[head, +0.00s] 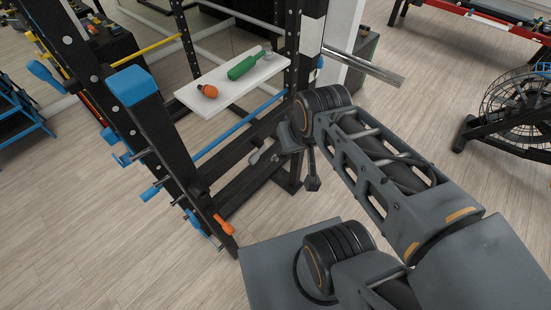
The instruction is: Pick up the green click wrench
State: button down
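A green, bottle-shaped object (243,68) lies on a white shelf board (222,95) inside the black rack. It is the only green thing on the board, and a small pale or metallic piece (267,54) shows at its far right end. Whether it is a click wrench is too small to tell. My gripper (311,181) is at the end of my arm, in front of the rack's right post, below and to the right of the board. It is apart from the green object. Its fingers are small and partly hidden by the wrist, so their opening is unclear.
An orange, rounded object (208,91) lies on the board, left of the green one. The rack's black post (303,70) stands at the board's right end, with a metal bar (362,66) sticking out to the right. A blue-topped post (133,87) stands left.

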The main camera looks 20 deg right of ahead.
aim_at(247, 63)
jog(key=z, duration=1.15)
jog(key=i, duration=1.15)
jog(key=u, duration=2.55)
